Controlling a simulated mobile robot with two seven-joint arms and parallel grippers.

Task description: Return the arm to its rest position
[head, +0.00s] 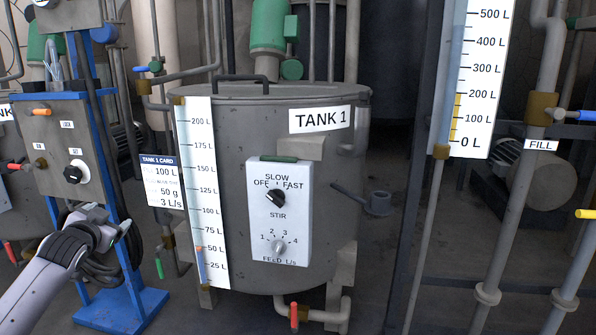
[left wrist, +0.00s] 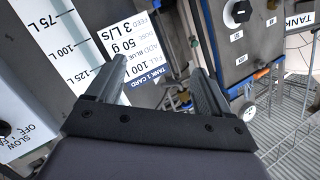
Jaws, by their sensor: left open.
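My left arm comes in from the lower left of the head view. Its gripper (head: 104,222) is in front of the blue stand, left of Tank 1 (head: 325,185) and apart from it. In the left wrist view the two fingers of the left gripper (left wrist: 155,78) stand wide apart with nothing held between them. The Tank 1 card (head: 161,181) hangs beside the tank; it shows beyond the fingers in the left wrist view (left wrist: 138,52). My right gripper is in neither view.
A white control box (head: 300,215) with stir and feed knobs is on the tank front. A blue stand (head: 128,312) carries a grey panel (head: 58,125) near my left arm. Pipes (head: 510,190) and a level scale (head: 482,80) stand at right. A red-handled valve (head: 294,314) is below the tank.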

